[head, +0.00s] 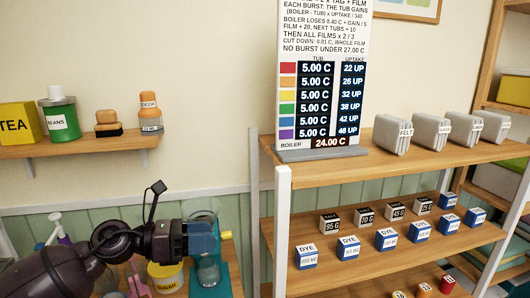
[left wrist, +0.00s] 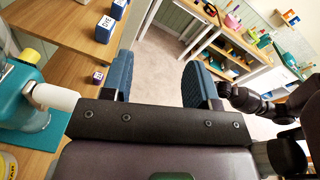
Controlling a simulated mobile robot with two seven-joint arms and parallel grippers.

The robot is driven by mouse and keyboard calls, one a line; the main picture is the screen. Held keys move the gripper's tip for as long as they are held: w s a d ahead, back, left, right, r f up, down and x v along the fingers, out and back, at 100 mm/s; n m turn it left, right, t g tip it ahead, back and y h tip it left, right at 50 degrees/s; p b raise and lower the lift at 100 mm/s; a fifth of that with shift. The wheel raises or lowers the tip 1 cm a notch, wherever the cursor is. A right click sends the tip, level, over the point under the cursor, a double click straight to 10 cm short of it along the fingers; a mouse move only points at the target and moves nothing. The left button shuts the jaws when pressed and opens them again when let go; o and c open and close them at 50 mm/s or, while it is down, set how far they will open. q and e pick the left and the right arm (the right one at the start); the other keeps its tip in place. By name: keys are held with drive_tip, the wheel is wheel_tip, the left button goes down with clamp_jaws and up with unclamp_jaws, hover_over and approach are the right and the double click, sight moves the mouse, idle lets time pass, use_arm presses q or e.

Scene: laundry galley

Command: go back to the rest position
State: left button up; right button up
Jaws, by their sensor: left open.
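My left gripper (head: 212,241) reaches in from the lower left of the head view, in front of a clear glass container (head: 207,270) on the low wooden counter. In the left wrist view its two blue fingers (left wrist: 160,82) stand wide apart, with only floor visible between them. It is open and holds nothing. Dark arm links (left wrist: 262,104), apparently of my right arm, show at the right of the left wrist view. I see no fingers of my right gripper.
A shelf rack (head: 410,167) with several labelled blocks, grey packs and a sign board (head: 322,100) stands to the right. A wall shelf (head: 85,146) holds a tea box (head: 17,124) and tins. A sugar jar (head: 166,277) is close below my arm.

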use_arm(q)
drive_tip(key=s+a+f+m+t+y, duration=0.1)
drive_tip(key=a+f+m+t+y, duration=0.5)
drive_tip(key=m, duration=1.2)
drive_tip(key=a+f+m+t+y, duration=0.5)
drive_tip(key=f+m+t, duration=0.25)
drive_tip(key=m, duration=1.05)
drive_tip(key=s+a+f+n+g+y, duration=0.2)
drive_tip(key=s+f+n, duration=0.3)
drive_tip(key=s+f, duration=0.5)
drive_tip(key=s+a+f+n+g+y, duration=0.2)
drive_tip(key=s+f+n+g+y, duration=0.1)
drive_tip(key=s+f, duration=0.7)
drive_tip(key=s+n+g, duration=0.1)
drive_tip(key=s+n, duration=0.1)
drive_tip(key=shift+s+f+g, duration=0.3)
drive_tip(key=shift+g, duration=0.05)
use_arm(e)
drive_tip(key=shift+s+f, duration=0.15)
drive_tip(key=shift+s, duration=0.05)
drive_tip(key=shift+w, duration=0.3)
drive_tip(key=shift+w+r, duration=0.2)
drive_tip(key=shift+r, duration=0.1)
